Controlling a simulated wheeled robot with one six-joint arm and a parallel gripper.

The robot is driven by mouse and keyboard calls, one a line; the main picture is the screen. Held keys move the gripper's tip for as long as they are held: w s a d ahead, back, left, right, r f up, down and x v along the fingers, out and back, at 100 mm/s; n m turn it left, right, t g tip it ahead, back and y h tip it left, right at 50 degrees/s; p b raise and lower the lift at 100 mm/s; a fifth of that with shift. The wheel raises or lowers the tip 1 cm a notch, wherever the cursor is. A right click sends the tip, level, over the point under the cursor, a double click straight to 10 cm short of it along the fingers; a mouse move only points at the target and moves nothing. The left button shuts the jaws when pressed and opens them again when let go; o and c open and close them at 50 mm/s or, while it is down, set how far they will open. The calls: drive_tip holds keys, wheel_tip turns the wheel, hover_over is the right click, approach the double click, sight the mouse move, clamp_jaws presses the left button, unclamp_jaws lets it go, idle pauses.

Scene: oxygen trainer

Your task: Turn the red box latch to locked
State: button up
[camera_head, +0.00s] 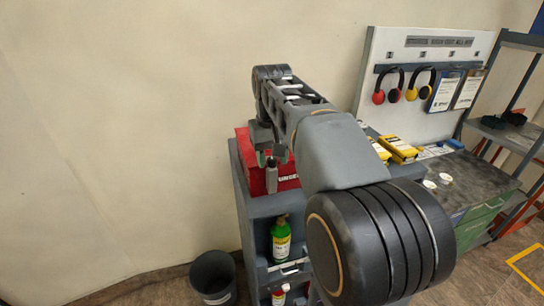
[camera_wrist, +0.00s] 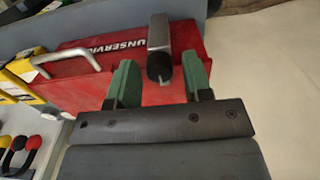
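The red box (camera_head: 258,181) sits on top of a grey cabinet, with white lettering on its front. In the wrist view the red box (camera_wrist: 88,92) fills the middle, with "UNSERVIC..." readable. The latch (camera_wrist: 159,38) is a grey metal bar with a black rounded end, standing out from the box. It appears to be the small grey piece (camera_head: 271,180) by the box in the head view. My gripper (camera_wrist: 159,66) is open, its two green fingers on either side of the latch's black end, with visible gaps. Whether the fingers reach its depth is unclear. My gripper (camera_head: 267,157) is partly hidden by my arm.
A metal handle (camera_wrist: 66,60) stands on the box, left of the latch. Yellow boxes (camera_head: 399,149) and a pegboard with earmuffs (camera_head: 412,84) are at right. A green bottle (camera_head: 281,239) stands on the cabinet shelf. A grey bin (camera_head: 213,275) stands on the floor.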

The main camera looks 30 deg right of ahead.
drive_tip(key=shift+o, duration=0.5)
wheel_tip(320, 180, up, 14)
drive_tip(key=p, duration=0.1)
drive_tip(key=shift+f, duration=0.1)
drive_tip(key=shift+f, duration=0.1)
idle(0.5)
drive_tip(key=n+t+b, duration=0.1)
drive_tip(key=t+b, duration=0.1)
approach(272, 159)
drive_tip(key=s+a+f, duration=0.2)
drive_tip(key=a+f, duration=0.2)
drive_tip(key=f, duration=0.2)
drive_tip(key=s+a+f+t, duration=0.1)
drive_tip(key=s+a+f, duration=0.1)
drive_tip(key=f, duration=0.6)
drive_tip(key=s+a+f+n+t+b, duration=0.1)
drive_tip(key=s+f, duration=0.3)
drive_tip(key=f, duration=0.4)
drive_tip(key=shift+s+a+f+t, duration=0.25)
drive_tip(key=shift+a+f+t, duration=0.15)
drive_tip(key=shift+a, duration=0.3)
